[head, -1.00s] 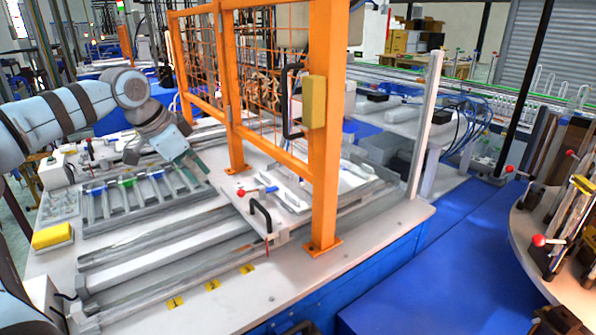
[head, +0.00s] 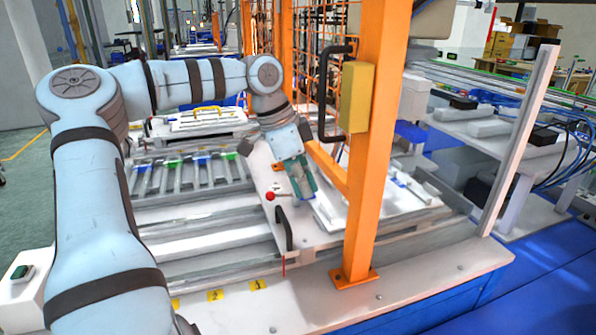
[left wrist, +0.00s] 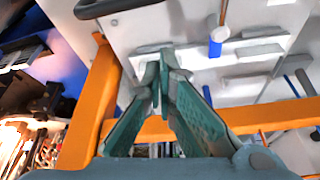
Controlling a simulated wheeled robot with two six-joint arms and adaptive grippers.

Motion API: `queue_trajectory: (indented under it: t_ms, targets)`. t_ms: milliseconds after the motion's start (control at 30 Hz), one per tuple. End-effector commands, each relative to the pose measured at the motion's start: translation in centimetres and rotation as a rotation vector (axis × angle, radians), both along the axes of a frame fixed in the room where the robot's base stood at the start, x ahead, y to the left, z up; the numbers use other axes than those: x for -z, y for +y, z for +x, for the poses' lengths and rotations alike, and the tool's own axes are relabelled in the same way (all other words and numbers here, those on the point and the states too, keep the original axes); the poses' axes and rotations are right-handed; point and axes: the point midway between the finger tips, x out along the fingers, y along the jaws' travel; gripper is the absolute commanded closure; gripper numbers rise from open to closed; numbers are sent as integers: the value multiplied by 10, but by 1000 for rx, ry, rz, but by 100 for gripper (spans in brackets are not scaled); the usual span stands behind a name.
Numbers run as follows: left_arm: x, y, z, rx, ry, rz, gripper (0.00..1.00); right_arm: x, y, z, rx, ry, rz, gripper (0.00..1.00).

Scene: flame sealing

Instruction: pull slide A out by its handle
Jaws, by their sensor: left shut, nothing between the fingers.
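A white slide plate (head: 262,170) lies on grey rails and runs in under the orange frame. A black bar handle (head: 283,228) stands up at its near end. I see no readable letter on it, so I cannot confirm that it is slide A. My left gripper (head: 306,194) is shut and empty, pointing down over the plate, beyond and slightly right of the handle and apart from it. In the left wrist view, the closed green fingers (left wrist: 158,70) are over a white surface with a pale grey block (left wrist: 240,52). My right gripper is out of view.
An orange post (head: 368,150) stands just right of my left gripper, with a yellow box (head: 354,98) and a dark door handle on it. A red ball knob (head: 270,196) is just left of the gripper. Yellow tags (head: 215,296) line the table's front.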

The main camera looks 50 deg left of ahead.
Motion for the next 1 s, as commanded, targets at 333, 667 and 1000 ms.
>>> queue_trajectory:
  t_ms: [333,667,1000]
  targets:
    - [34,11,-17,-2,-6,-2,100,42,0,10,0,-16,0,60]
    - [29,15,-26,-1,0,0,100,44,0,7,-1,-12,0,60]
    - [24,17,-24,0,0,-2,100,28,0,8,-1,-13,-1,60]
